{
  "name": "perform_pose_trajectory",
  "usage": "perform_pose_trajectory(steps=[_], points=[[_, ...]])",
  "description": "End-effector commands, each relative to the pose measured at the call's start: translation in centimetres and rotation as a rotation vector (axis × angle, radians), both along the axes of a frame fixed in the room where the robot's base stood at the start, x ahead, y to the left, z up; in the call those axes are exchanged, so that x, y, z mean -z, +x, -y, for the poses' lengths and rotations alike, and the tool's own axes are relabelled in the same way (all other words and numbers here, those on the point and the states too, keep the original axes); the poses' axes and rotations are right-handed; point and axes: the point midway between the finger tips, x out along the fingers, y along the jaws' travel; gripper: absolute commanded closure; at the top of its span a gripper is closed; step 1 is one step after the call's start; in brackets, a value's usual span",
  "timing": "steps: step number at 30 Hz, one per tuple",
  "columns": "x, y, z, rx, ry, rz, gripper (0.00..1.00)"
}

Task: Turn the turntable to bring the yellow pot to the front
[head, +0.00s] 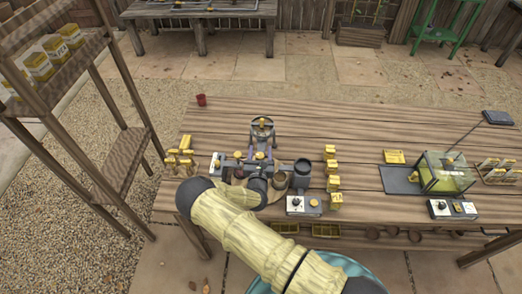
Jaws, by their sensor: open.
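The turntable (270,193) appears as a tan round edge on the wooden table, mostly covered by my arm. A grey-brown pot (280,180) stands at its right side and a dark red one (239,173) shows at its left. I cannot make out a yellow pot for certain; it may be hidden behind my arm. My gripper (257,171) is open, pointing down among these things. Its fingers are small and partly hidden, and I cannot tell whether they touch anything.
A round-topped stand (262,130) is behind my gripper. A dark cylinder (302,168), a control box (302,205) and yellow boxes (332,168) stand to the right. A clear yellow-green case (446,174) is farther right. A red cup (201,99) stands back left. A shelf (125,155) rises at left.

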Motion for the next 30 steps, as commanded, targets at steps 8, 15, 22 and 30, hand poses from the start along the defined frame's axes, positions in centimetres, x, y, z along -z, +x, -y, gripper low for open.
perform_pose_trajectory(steps=[8,15,22,30], points=[[0.03,0.35,0.23,0.004,0.0,0.0,0.47],[0.02,0.37,0.36,0.006,0.0,0.0,0.86],[-0.19,0.38,0.32,-0.013,-0.003,0.002,0.91],[-0.54,0.38,0.02,-0.166,-0.006,0.003,0.91]])
